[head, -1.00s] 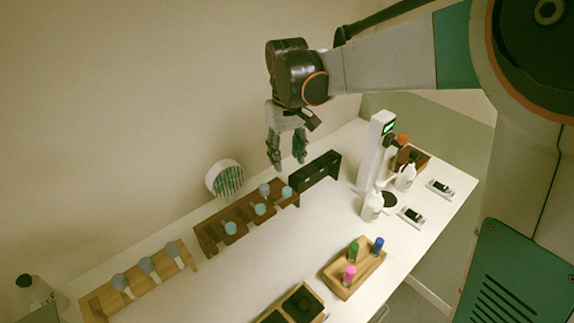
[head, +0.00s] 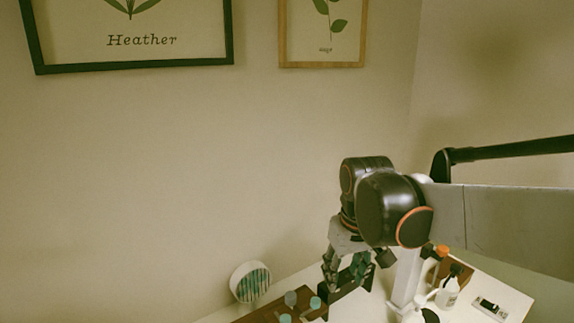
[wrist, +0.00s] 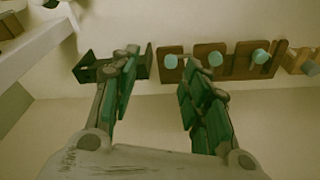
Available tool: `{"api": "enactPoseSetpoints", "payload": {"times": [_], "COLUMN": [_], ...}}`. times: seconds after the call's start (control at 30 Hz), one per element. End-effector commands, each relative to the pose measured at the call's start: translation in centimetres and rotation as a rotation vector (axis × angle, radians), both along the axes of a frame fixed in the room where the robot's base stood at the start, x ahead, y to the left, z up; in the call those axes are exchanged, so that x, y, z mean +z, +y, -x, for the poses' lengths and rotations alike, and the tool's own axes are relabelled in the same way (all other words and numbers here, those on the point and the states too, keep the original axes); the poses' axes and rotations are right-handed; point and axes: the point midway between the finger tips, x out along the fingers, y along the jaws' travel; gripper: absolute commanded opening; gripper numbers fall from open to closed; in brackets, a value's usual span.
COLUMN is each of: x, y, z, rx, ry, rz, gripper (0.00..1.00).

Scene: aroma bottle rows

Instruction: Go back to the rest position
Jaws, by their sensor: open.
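My gripper (head: 345,278) hangs above the far side of the white table in the head view, fingers pointing down. It is open and empty. In the wrist view my gripper (wrist: 158,88) shows its two green-padded fingers apart with nothing between them. Beyond the fingers are a dark rack (wrist: 143,62) and a brown wooden rack (wrist: 237,72) holding several bottles with pale blue caps. In the head view the dark rack (head: 340,291) is partly behind the fingers.
A white device (head: 405,277), a white bottle (head: 447,293) and an orange-capped bottle (head: 441,251) are at the right. Framed plant pictures (head: 130,66) hang on the wall. Air left of the arm is clear.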

Motion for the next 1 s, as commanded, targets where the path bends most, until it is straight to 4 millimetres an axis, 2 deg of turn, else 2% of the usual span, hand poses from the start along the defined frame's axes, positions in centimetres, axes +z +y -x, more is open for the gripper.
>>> {"api": "enactPoseSetpoints", "payload": {"times": [0.03, 0.33, 0.6, 0.8, 1.0], "x": [-0.3, -1.6, -4.6, -6.3, -6.7], "y": [-0.8, -4.2, -6.5, -7.3, -7.6], "z": [1.3, 7.7, 12.8, 14.8, 15.3], "rx": [-0.017, -0.110, -0.189, -0.224, -0.235], "ry": [-0.026, -0.194, -0.341, -0.412, -0.431], "rz": [-0.005, -0.034, -0.056, -0.066, -0.069], "gripper": [0.42, 0.42, 0.42, 0.42, 0.42]}}
